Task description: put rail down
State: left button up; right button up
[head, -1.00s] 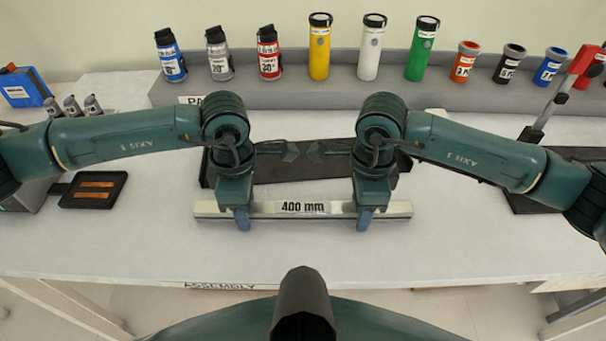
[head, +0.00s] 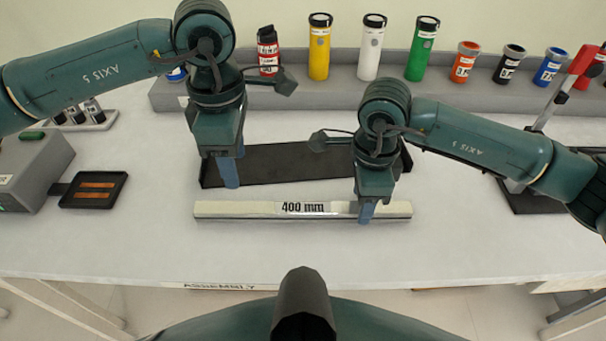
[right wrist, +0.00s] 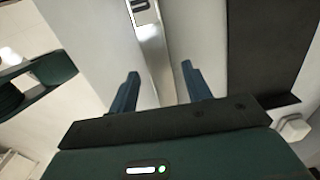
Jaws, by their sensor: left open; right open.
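The rail (head: 250,209) is a long pale bar labelled "400 mm". It lies flat on the white table, in front of the dark tray. My left gripper (head: 229,178) is open and empty, raised above the table behind the rail's left part. My right gripper (head: 366,211) is open at the rail's right part. In the right wrist view the rail (right wrist: 152,50) runs up between the two spread fingers of my right gripper (right wrist: 158,88), with a gap on both sides. The left gripper's far finger is hidden.
The long dark tray (head: 290,165) lies empty behind the rail. A grey ledge (head: 290,97) at the back holds several coloured cylinders. A small black tray (head: 92,202) with copper-coloured strips and a grey box (head: 35,170) are at the left. The table's front is clear.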

notch_tip(320, 180, up, 10)
dwell(0.3)
jog(key=shift+f, duration=0.1)
